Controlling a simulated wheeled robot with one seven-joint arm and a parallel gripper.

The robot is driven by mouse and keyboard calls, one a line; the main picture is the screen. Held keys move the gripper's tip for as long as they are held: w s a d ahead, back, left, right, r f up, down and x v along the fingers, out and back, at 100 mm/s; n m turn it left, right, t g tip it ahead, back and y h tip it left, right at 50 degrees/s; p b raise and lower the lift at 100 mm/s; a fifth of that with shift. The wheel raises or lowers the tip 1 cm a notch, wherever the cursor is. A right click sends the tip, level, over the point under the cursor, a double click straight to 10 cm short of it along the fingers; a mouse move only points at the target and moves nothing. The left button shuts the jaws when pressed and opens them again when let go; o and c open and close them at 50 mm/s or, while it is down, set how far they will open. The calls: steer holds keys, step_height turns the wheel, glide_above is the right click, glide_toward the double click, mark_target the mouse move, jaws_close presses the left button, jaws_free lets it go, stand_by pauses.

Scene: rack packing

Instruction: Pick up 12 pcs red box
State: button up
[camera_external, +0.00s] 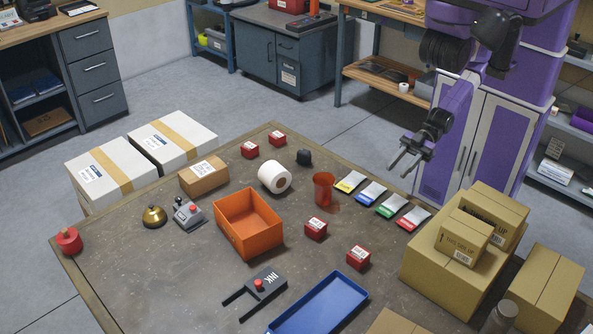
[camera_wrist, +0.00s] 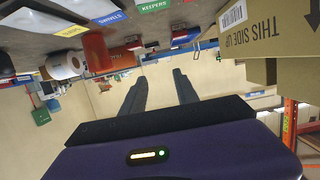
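Several small red boxes with white labels lie on the brown table (camera_external: 130,280). Two are at the back, one red box (camera_external: 249,149) left of another red box (camera_external: 277,138). Two more are toward the front right, a red box (camera_external: 316,228) and another red box (camera_external: 358,257). My gripper (camera_external: 398,167) is above the back right of the table, apart from all the boxes. Its two fingers are spread with nothing between them. In the wrist view, which looks upside down, the open fingers (camera_wrist: 160,88) show against the pale wall.
Cardboard boxes (camera_external: 428,271) are stacked at the right. The left front table is clear.

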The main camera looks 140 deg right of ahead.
steer(key=o, duration=0.8)
steer(key=shift+c, duration=0.2)
